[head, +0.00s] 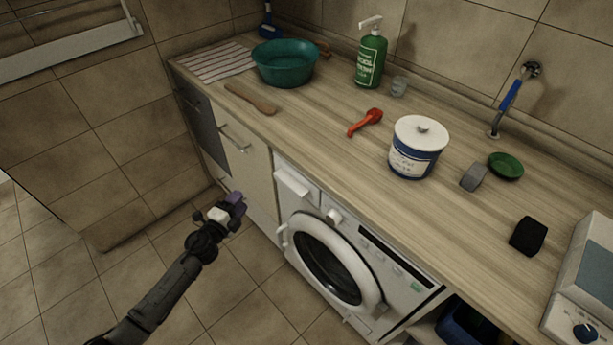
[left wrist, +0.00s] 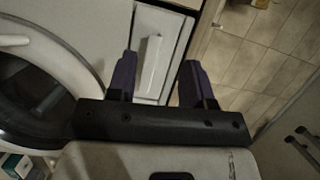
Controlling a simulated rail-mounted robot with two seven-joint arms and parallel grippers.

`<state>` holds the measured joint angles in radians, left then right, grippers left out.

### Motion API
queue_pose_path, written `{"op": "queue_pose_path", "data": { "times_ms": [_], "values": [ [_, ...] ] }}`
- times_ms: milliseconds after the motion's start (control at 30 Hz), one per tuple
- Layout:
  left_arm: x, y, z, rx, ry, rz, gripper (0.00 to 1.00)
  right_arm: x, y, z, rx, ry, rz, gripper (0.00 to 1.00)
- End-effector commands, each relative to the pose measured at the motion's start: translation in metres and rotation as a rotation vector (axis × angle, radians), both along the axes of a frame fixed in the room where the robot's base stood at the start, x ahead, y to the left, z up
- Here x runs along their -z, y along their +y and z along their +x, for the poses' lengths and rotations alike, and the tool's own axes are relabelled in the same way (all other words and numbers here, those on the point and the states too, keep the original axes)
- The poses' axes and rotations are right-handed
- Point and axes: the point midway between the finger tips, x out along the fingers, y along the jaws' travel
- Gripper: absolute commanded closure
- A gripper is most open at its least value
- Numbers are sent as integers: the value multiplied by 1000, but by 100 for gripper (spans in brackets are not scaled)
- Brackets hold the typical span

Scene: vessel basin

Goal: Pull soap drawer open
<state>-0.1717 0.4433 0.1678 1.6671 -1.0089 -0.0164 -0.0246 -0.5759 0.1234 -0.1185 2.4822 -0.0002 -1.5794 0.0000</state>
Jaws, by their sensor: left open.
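The soap drawer (head: 296,187) is the white front at the upper left of the washing machine (head: 343,262). It looks shut in the head view. My left gripper (head: 236,201) has purple fingers and is to the left of the soap drawer, in front of the cabinet and apart from the drawer. In the left wrist view my left gripper (left wrist: 158,80) is open and empty. A pale panel with a raised white bar (left wrist: 150,64) shows beyond the fingers; I cannot tell whether it is the soap drawer. My right gripper is not in view.
The round washer door (head: 330,262) looks shut. The cabinet (head: 248,168) with bar handles stands left of the machine. Above, the wooden counter (head: 300,130) holds a teal basin (head: 285,70), a soap bottle (head: 370,60) and a white tub (head: 417,150). Tiled floor in front is clear.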

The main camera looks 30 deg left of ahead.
Motion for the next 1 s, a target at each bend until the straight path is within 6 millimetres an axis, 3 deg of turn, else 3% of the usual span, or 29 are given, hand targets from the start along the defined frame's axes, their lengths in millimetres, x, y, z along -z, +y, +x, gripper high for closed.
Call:
{"op": "queue_pose_path", "data": {
  "times_ms": [200,467,1000],
  "values": [
    [-1,-41,0,256,-9,74,53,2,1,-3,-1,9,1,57],
    [-2,-58,6,349,-19,77,53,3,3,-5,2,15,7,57],
    [-2,-78,96,346,-19,76,53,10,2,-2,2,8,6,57]
  ]
}}
